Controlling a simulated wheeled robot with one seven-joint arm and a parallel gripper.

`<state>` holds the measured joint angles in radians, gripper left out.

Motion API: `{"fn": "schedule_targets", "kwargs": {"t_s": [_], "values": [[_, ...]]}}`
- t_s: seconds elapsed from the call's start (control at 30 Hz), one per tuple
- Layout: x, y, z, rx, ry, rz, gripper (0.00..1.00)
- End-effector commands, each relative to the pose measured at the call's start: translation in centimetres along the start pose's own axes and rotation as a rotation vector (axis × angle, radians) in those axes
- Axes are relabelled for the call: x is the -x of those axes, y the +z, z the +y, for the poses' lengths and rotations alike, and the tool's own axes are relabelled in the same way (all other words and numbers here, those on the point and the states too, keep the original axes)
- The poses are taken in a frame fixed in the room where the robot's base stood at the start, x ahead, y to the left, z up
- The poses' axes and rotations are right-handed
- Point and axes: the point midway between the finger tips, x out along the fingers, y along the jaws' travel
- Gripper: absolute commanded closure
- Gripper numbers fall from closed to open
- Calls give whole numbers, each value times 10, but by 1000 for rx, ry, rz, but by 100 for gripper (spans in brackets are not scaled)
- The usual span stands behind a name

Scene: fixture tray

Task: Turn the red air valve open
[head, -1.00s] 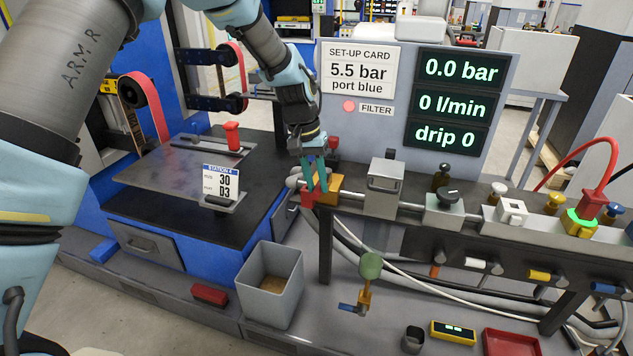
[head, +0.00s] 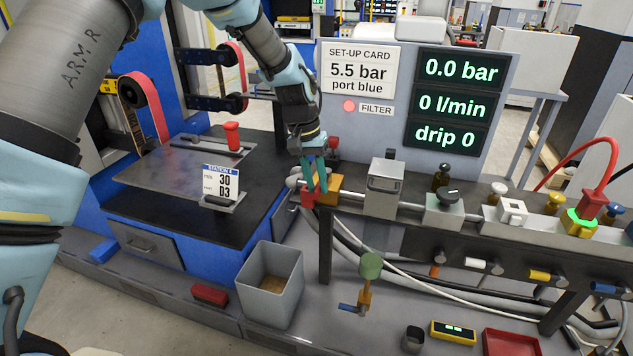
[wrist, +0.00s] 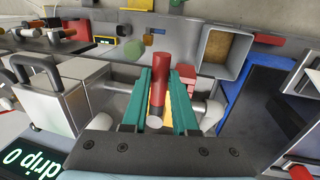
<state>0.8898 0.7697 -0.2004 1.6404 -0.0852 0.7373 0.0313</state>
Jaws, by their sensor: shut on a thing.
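The red air valve (head: 308,194) sits at the left end of the air line, on a brass-coloured body (head: 330,186). In the wrist view its red handle (wrist: 159,80) stands between the two teal fingers. My gripper (head: 317,190) reaches down from above and is shut on the red handle. In the wrist view my gripper (wrist: 162,105) hides part of the brass body below. The display panel (head: 452,100) reads 0.0 bar, 0 l/min and drip 0.
A grey filter box (head: 384,190) and a regulator with a black knob (head: 446,208) stand to the right on the line. A grey bin (head: 268,290) is on the floor level below left. A set-up card (head: 358,72) reads 5.5 bar, port blue.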

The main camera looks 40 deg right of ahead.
Motion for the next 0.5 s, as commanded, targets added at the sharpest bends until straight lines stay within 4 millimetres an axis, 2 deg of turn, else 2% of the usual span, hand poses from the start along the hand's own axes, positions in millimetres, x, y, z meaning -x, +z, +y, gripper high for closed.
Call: {"fn": "schedule_targets", "kwargs": {"t_s": [0.27,0.5], "values": [[2,-1,-6,-71,1,-14,100],[4,-4,-18,-243,1,-48,100]]}}
